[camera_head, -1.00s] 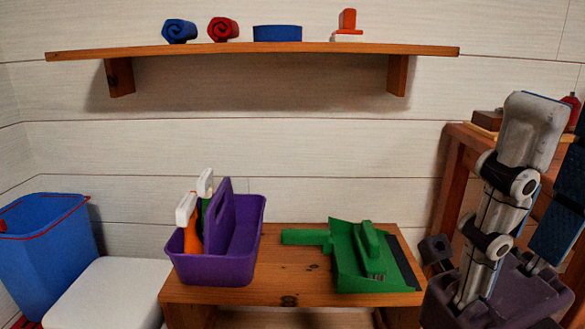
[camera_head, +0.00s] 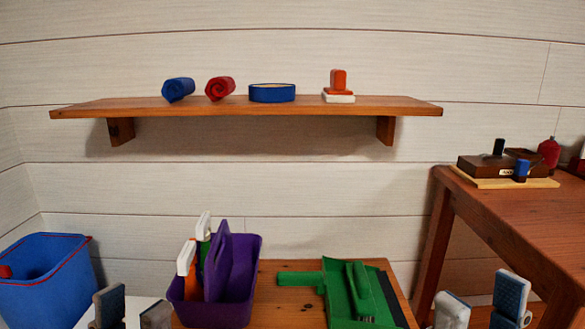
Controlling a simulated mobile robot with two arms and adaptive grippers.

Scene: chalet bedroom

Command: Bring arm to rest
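My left gripper (camera_head: 133,309) shows at the bottom edge, in front of the white surface and left of the purple caddy. Its two fingertips are apart, with nothing seen between them. My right gripper (camera_head: 481,304) shows at the bottom right, in front of the wooden table. Its fingertips are also apart and it looks empty. The rest of both arms is below the picture.
The purple caddy (camera_head: 250,270) with white-topped bottles and the green dustpan with brush (camera_head: 342,290) stand on a low wooden bench (camera_head: 290,266). A blue bin (camera_head: 40,285) is at left. A wooden table (camera_head: 500,215) is at right. A wall shelf (camera_head: 240,106) holds several small items.

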